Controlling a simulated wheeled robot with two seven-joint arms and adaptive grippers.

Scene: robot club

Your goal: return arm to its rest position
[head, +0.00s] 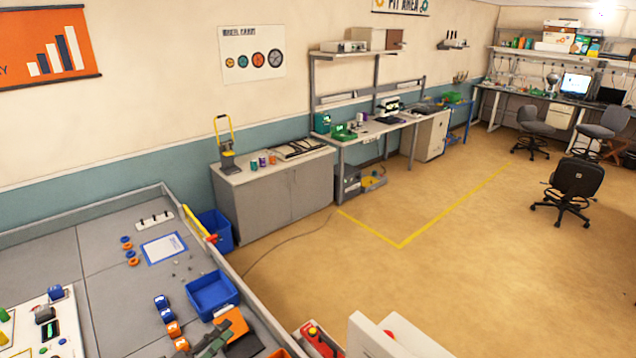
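Neither of my arms shows clearly in the head view. A dark angular shape (214,340) at the bottom edge, by the front right corner of the grey table (105,285), may be part of my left gripper, but I cannot be sure. Its fingers cannot be made out, and I see nothing held. My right gripper is not in view.
The table holds a blue bin (212,294), several blue and orange pieces, a white sheet (164,248) and a control panel (45,325). A white panel (392,340) and a red object (322,340) stand at the bottom. The floor (400,280) beyond is open.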

